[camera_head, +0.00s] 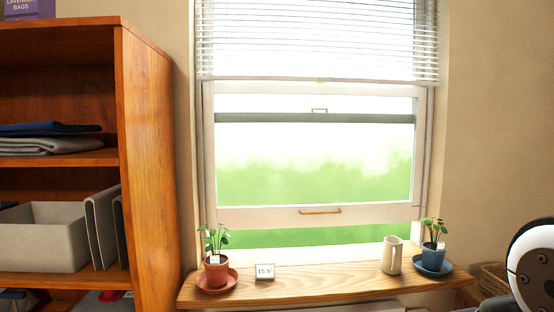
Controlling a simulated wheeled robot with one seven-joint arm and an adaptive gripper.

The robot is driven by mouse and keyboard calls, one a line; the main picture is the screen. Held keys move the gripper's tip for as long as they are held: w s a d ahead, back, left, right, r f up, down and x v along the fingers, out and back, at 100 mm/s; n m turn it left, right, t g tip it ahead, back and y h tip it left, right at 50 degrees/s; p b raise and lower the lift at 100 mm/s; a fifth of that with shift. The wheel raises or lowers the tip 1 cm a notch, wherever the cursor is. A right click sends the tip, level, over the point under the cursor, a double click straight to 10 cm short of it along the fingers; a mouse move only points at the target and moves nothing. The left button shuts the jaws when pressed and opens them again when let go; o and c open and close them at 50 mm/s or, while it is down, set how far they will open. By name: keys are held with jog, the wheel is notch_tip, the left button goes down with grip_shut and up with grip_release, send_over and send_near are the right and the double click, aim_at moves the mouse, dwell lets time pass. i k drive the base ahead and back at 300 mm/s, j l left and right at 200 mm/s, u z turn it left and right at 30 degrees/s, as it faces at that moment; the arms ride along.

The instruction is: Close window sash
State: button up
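The window sash (260,215) has a white bottom rail with a brass handle (320,212) at its middle. It stands partly raised, with a gap of green outdoors showing between its bottom rail and the wooden sill (330,283). A grey-green bar (300,118) with a small latch crosses the window higher up. My gripper is not in view. A white and black rounded part at the right edge looks like part of my arm.
On the sill stand a plant in a red pot (216,272), a small card (265,272), a cream pitcher (391,256) and a plant in a blue pot (433,256). White blinds (317,40) hang above. A wooden shelf unit (150,160) stands left; a wicker basket (494,278) sits right.

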aim_at(321, 215)
jog(key=i+l+z, duration=0.1)
jog(key=i+l, duration=0.15)
jog(key=i, duration=0.15)
jog(key=i+l+z, duration=0.15)
jog(key=i, duration=0.3)
